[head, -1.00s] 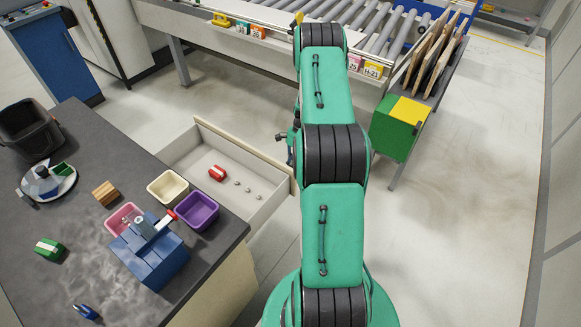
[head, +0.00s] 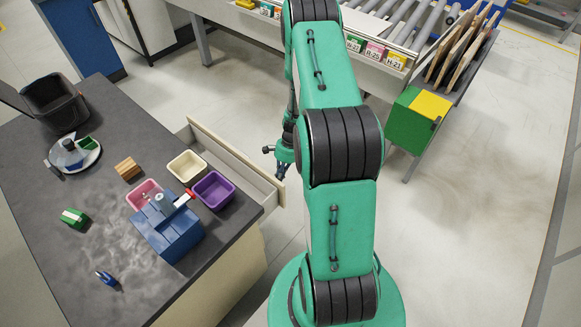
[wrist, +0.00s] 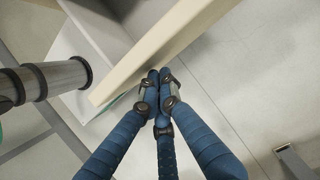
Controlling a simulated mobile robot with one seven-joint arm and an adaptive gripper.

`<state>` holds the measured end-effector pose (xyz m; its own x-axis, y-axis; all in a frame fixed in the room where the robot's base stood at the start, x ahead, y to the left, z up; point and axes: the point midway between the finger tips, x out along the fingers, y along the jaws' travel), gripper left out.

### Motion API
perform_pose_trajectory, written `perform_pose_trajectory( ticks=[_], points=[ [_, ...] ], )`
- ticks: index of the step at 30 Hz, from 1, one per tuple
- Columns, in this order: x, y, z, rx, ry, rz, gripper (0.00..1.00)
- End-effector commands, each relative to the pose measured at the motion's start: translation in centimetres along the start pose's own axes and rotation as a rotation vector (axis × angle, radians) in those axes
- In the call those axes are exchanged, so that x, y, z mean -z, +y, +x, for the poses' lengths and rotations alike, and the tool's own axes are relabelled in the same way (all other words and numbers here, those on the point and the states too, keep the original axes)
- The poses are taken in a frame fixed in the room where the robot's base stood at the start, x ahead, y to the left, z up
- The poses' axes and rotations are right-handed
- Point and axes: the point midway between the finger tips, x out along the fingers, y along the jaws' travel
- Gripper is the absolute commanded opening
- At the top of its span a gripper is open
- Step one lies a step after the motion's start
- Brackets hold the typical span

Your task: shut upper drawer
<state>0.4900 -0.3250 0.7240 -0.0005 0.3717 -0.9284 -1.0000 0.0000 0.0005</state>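The upper drawer (head: 238,152) of the dark-topped workbench stands partly open in the head view, its cream front panel sticking out beyond the bench's right side. My gripper (head: 281,172) is low at the outer side of that panel, near its right end. In the wrist view the drawer's front panel (wrist: 165,48) runs diagonally, and the blue fingers of my gripper (wrist: 158,76) are together, with nothing between them. Their tips are at the panel's outer face; they look to be touching it. Most of the drawer's inside is hidden in the head view.
The workbench top (head: 120,220) holds a blue block fixture (head: 172,238), a purple bin (head: 213,190), a cream bin (head: 187,168) and a black bin (head: 55,103). A roller conveyor (head: 400,25) and a green-yellow box (head: 416,118) stand beyond. Floor to the right is clear.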

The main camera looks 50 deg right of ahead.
Motion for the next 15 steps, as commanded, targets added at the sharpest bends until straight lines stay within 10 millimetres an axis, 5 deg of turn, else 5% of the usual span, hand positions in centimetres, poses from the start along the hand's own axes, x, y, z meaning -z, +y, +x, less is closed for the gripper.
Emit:
perform_pose_trajectory(
  ticks=[6, 15],
  points=[
    [-6.0, 0.1, 2.4, -0.003, -0.002, -0.003, 0.0],
    [-12.3, 0.0, 5.0, -0.001, 0.0, -0.002, 0.0]
  ],
)
